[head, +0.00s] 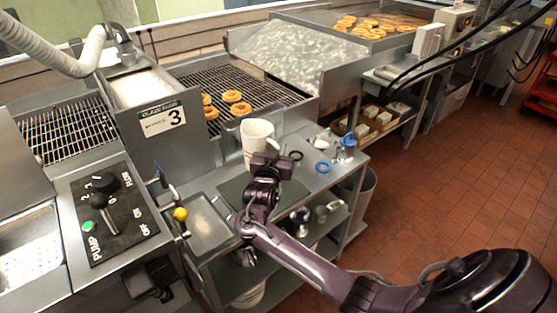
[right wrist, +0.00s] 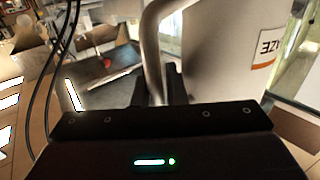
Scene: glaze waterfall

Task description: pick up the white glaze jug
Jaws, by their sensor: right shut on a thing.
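The white glaze jug (head: 257,132) is near the middle of the head view, in front of the conveyor's end. My right gripper (head: 268,166) is at its near side and hides its lower part. In the right wrist view the jug (right wrist: 225,55) fills the right half, with part of an orange label. Its curved handle (right wrist: 151,45) runs down between the dark fingers of my right gripper (right wrist: 163,88), which is shut on it. I cannot tell whether the jug's base touches the surface below. My left gripper is not in view.
Rings of dough (head: 236,96) lie on the wire conveyor (head: 265,92) behind the jug. A blue ring (head: 323,168) and a dark ring (head: 295,155) lie on the side table at right.

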